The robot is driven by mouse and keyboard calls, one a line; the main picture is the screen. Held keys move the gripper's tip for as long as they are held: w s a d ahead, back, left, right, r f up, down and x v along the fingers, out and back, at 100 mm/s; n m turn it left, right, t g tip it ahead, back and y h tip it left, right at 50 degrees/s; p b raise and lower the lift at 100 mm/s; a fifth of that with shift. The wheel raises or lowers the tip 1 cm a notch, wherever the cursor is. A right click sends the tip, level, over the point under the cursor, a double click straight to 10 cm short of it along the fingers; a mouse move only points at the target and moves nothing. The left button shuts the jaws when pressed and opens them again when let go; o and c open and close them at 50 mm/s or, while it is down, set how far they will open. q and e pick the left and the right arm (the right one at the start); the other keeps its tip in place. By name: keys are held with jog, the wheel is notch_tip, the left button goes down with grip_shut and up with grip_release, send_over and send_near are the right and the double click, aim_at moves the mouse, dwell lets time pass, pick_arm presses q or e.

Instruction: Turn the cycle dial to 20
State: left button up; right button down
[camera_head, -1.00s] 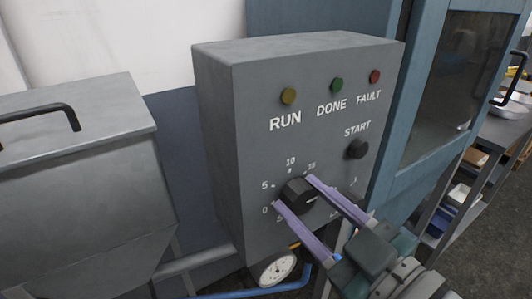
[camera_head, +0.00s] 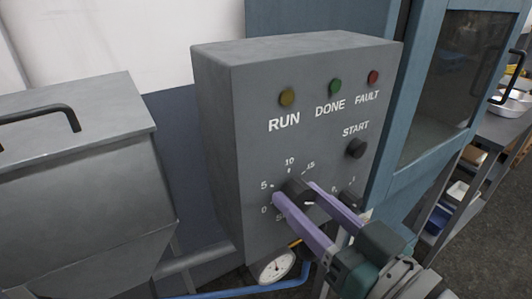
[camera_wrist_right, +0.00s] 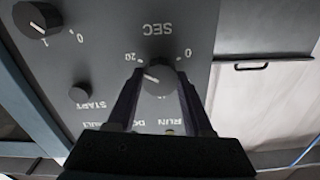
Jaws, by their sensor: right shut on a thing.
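The cycle dial (camera_head: 293,188) is a black knob low on the front of a grey control box (camera_head: 215,130). Its scale reads 0, 5, 10 and 15 in the head view; my fingers cover the rest. My right gripper (camera_head: 294,192) is shut on the dial, one purple finger on each side. In the right wrist view, upside down, the dial (camera_wrist_right: 158,77) sits between the tips of my right gripper (camera_wrist_right: 160,83). Its white mark points left, near the 20 label; the exact reading is unclear. My left gripper is not in view.
A black START button (camera_head: 357,149) sits above right of the dial. A smaller 0-1 knob (camera_head: 350,200) is close beside my right finger. Yellow, green and red lamps line the top. A round gauge (camera_head: 273,267) and blue pipe are below. A lidded grey bin (camera_head: 80,190) stands left.

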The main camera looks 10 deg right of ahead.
dwell(0.3)
jog(key=shift+c, duration=1.5)
grip_release()
jog(key=b+v, duration=0.1)
jog(key=v, duration=0.9)
